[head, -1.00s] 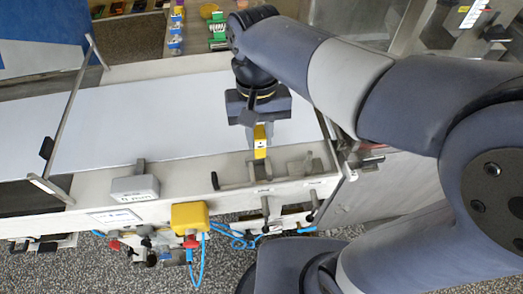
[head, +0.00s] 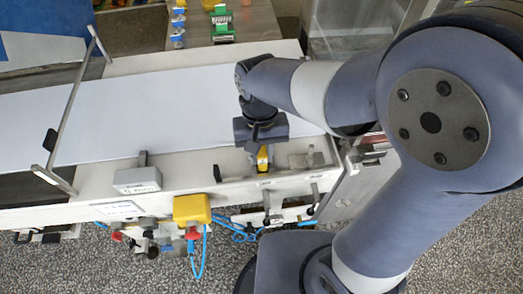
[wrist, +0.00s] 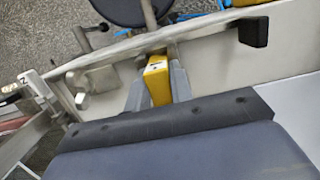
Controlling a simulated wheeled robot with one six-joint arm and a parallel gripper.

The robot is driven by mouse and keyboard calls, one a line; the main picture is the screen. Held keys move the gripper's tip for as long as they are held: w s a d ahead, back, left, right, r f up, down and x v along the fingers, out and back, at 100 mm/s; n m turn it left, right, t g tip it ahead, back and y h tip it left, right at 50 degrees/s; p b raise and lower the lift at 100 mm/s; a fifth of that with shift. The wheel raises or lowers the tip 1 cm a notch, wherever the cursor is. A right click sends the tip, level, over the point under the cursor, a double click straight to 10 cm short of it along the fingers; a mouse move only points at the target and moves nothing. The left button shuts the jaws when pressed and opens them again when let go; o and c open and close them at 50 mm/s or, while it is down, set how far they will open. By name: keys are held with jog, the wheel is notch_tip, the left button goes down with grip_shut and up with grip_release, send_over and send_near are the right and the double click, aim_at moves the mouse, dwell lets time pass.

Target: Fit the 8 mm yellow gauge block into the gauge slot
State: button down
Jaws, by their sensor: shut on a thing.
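The yellow gauge block (head: 263,154) is between the fingers of my gripper (head: 261,158), which is shut on it. The block points down, over the pale front rail of the belt machine. In the wrist view the yellow block (wrist: 159,82) shows upright between the two grey fingers of my gripper (wrist: 158,88), close to the rail wall. I cannot make out the gauge slot clearly; the block and fingers cover that part of the rail. I cannot tell whether the block's lower end touches anything.
A small grey fixture (head: 305,160) stands on the rail right of the block. A black-ended lever (head: 217,174) is left of it. A grey box (head: 137,180) sits farther left, and a yellow box (head: 191,209) with blue hose hangs in front. The white belt (head: 150,110) is clear.

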aim_at(262, 153)
jog(key=c, duration=1.3)
grip_release()
jog(key=shift+f, duration=0.1)
jog(key=shift+o, duration=0.2)
notch_tip(262, 153, up, 12)
jog(key=w, duration=0.1)
jog(key=shift+w+a, duration=0.2)
jog(key=shift+w, duration=0.2)
jog(key=f, duration=0.4)
jog(key=s+f, duration=0.1)
jog(key=f, duration=0.2)
jog(key=s+f, duration=0.1)
jog(key=f, duration=0.3)
jog(key=shift+d+f, duration=0.25)
jog(key=shift+f, duration=0.1)
jog(key=shift+w+a+r, duration=0.1)
jog(key=shift+w+r, duration=0.05)
jog(key=shift+r, duration=1.65)
